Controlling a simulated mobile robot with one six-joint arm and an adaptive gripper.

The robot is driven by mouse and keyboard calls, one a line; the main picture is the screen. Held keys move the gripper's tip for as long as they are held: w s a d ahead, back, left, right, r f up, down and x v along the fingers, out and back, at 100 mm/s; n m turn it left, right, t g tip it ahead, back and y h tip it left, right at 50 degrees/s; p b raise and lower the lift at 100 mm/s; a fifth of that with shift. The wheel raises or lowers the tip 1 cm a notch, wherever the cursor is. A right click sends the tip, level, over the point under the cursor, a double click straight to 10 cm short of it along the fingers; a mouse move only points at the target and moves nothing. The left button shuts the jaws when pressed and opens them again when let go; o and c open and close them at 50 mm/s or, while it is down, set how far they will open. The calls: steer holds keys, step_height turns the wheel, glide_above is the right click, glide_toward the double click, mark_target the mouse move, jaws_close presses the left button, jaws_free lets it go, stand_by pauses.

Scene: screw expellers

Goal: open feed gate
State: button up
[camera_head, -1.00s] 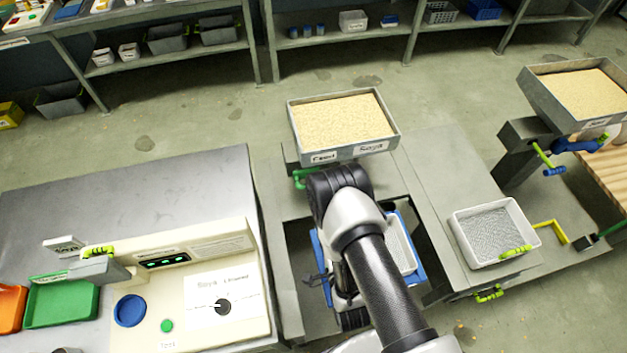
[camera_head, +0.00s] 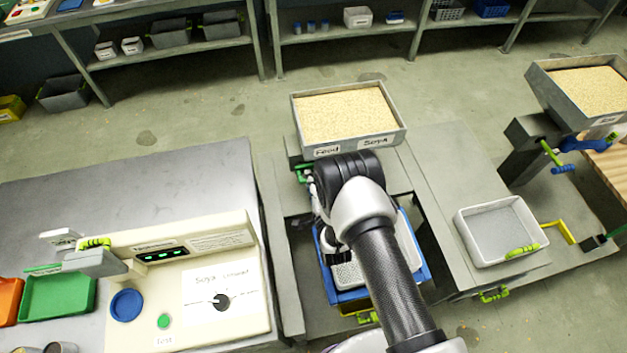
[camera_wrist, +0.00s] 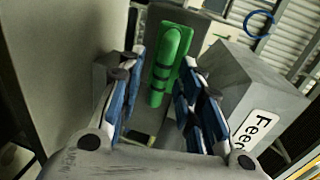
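The green feed gate handle (camera_head: 303,172) is at the lower left of the feed hopper (camera_head: 345,118), which is full of pale grain and labelled Feed and Soya. In the wrist view the handle (camera_wrist: 166,65) stands between the blue-padded fingers of my gripper (camera_wrist: 160,82). The fingers are spread with gaps on both sides, so my gripper looks open and not closed on it. The hopper's grey wall with the Feed label (camera_wrist: 258,133) is close on the right. My arm hides most of the gripper in the head view.
A blue-framed tray (camera_head: 420,262) lies below my arm. A cream control panel (camera_head: 190,295) with a dial is on the left bench. A white tray (camera_head: 500,230) with a green handle stands at right. A second grain hopper (camera_head: 585,92) is at upper right.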

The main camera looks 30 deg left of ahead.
steer(key=shift+w+a+f, duration=0.1)
steer(key=shift+w+a, duration=0.25)
steer(key=shift+w, duration=0.1)
jaws_close()
stand_by(0.6)
